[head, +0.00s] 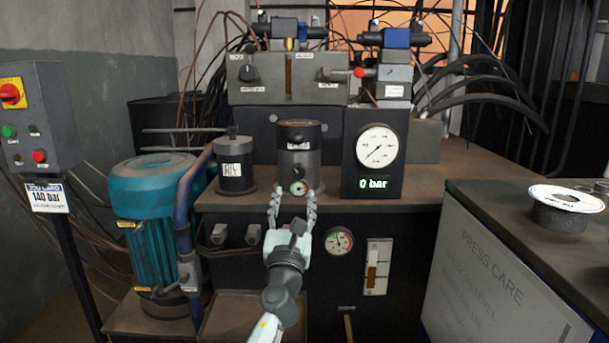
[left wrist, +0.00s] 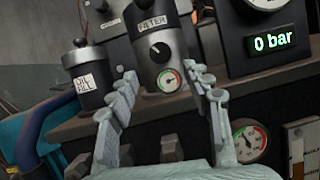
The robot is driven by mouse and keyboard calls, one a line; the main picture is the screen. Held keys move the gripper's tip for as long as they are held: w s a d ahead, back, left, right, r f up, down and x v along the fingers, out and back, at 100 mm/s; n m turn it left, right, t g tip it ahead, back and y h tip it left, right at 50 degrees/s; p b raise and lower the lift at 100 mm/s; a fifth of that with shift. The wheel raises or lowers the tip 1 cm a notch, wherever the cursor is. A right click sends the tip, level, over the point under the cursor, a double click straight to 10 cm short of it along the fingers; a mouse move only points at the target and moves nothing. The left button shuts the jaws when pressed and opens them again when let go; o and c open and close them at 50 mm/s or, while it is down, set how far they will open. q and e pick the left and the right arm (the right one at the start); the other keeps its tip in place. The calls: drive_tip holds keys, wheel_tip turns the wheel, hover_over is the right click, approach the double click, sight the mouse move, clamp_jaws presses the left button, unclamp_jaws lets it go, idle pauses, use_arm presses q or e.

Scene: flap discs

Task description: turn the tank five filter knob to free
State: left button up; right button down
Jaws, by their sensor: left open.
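The filter (head: 300,155) is a dark upright cylinder on the tank top, and it also shows in the left wrist view (left wrist: 135,25), labelled FILTER. On its front is a small black knob (left wrist: 161,52); its white mark appears to point to the upper left. In the head view the knob (head: 297,171) is small. Below the knob is a little round gauge (left wrist: 169,80). My left gripper (head: 292,198) is open and empty, its fingers pointing up in front of the filter's lower part. In the wrist view its fingertips (left wrist: 164,80) stand apart on either side of the gauge. No contact shows. My right gripper is out of view.
An oil fill canister (head: 235,165) stands left of the filter, with a blue motor (head: 155,225) beyond. A gauge box reading 0 bar (head: 375,150) stands close on the right. A valve block (head: 290,75) is above and behind. A bench with a disc (head: 567,198) is far right.

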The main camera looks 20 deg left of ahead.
sight(298, 174)
use_arm(q)
drive_tip(key=shift+m, duration=0.5)
drive_tip(key=x, duration=0.7)
drive_tip(key=shift+w+r, duration=0.2)
drive_tip(key=shift+r, duration=0.25)
drive_tip(key=shift+w+r, duration=0.15)
drive_tip(key=shift+w, duration=0.25)
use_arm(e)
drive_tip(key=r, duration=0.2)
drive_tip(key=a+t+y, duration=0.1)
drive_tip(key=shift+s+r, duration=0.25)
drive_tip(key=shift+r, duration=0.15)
use_arm(q)
drive_tip(key=shift+c, duration=0.5)
